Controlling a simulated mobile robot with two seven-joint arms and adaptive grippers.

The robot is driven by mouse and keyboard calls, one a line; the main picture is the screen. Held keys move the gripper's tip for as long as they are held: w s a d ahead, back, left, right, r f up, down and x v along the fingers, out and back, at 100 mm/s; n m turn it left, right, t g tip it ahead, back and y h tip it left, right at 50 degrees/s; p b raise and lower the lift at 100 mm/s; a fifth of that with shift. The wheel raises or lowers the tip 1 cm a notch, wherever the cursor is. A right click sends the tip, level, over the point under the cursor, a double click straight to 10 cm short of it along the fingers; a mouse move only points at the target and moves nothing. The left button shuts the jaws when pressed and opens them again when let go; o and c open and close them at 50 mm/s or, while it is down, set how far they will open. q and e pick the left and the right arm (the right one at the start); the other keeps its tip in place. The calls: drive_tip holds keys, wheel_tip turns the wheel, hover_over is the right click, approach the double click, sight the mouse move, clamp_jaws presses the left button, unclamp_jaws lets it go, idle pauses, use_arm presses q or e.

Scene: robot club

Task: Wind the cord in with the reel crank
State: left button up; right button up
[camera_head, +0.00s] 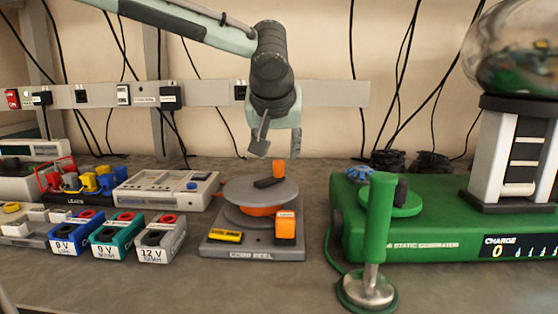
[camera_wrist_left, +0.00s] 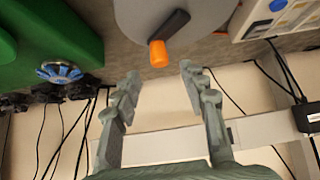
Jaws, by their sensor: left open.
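The cord reel (camera_head: 250,248) stands on the bench at the middle of the head view. It has a grey base, a flat grey disc over an orange drum, and a black crank arm (camera_head: 268,183) with an upright orange knob (camera_head: 279,168). My left gripper (camera_head: 261,143) is open and empty, pointing down above and slightly behind the knob, apart from it. In the left wrist view the orange knob (camera_wrist_left: 158,53) lies just beyond the gap between the two spread fingertips (camera_wrist_left: 158,82). The drum is mostly hidden under the disc. My right gripper does not show.
The green static generator (camera_head: 430,235) stands close on the right, with a green-handled wand (camera_head: 380,220) in front. Battery blocks (camera_head: 160,238) and a grey instrument (camera_head: 165,190) stand left. A power strip (camera_head: 210,94) with hanging cables runs behind. Bench in front of the reel is clear.

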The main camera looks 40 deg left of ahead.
sight(279, 162)
use_arm(q)
drive_tip(key=x, duration=0.6)
drive_tip(key=shift+w+f, duration=0.1)
drive_tip(key=shift+f, duration=0.1)
drive_tip(key=c, duration=1)
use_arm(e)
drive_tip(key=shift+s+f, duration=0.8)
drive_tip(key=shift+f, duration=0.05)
